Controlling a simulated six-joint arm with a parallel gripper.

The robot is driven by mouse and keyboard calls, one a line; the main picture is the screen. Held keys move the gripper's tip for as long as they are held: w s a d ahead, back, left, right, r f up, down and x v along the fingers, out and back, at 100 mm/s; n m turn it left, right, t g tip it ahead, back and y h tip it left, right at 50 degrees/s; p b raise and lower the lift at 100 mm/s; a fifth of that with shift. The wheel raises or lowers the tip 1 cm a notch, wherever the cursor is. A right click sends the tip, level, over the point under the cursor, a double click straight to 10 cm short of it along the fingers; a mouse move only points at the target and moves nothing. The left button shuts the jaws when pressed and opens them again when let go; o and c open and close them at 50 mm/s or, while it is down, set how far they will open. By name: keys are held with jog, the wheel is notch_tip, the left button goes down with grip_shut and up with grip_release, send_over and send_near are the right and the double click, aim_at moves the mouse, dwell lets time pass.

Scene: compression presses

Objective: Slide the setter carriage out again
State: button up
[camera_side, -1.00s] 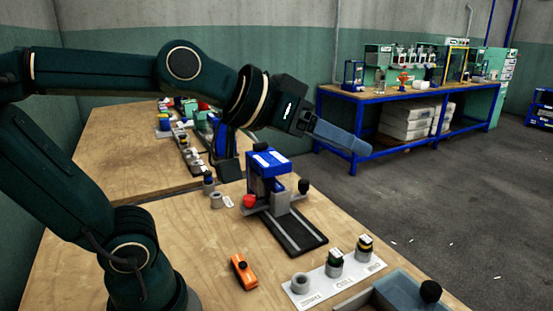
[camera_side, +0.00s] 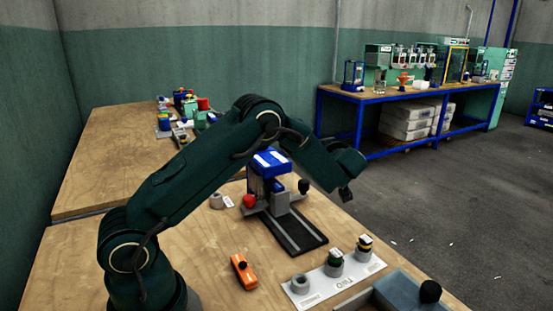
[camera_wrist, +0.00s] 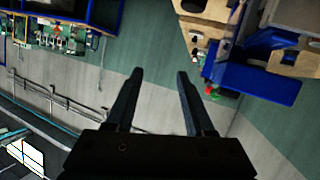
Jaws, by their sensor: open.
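The blue press (camera_side: 266,168) stands on the wooden bench, with a dark double rail (camera_side: 305,240) running out from its foot toward the front right. A grey block (camera_side: 281,203), which looks like the setter carriage, sits at the press end of the rail, under the blue head. A red knob (camera_side: 249,201) is to its left and a black knob (camera_side: 304,186) to its right. My gripper is at the far end of my arm, right of and above the press in the side view, apart from it. In the wrist view my gripper (camera_wrist: 158,85) is open, with nothing between the fingers.
An orange tool (camera_side: 243,271) lies front left. A white labelled plate (camera_side: 318,289) with round dies is at the front, beside a grey-blue tray (camera_side: 400,291) with a black knob (camera_side: 430,291).

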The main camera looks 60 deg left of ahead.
aim_at(305, 183)
jog(key=shift+m+g, duration=0.4)
jog(key=shift+g, duration=0.3)
jog(key=f, duration=0.3)
jog(key=s+f, duration=0.1)
jog(key=f, duration=0.4)
jog(key=shift+s+a+f, duration=0.2)
jog(key=shift+s+f, duration=0.1)
jog(key=shift+f, duration=0.05)
jog(key=shift+x, duration=2.5)
jog(key=shift+f, duration=0.1)
grip_shut()
jog(key=shift+d, duration=0.1)
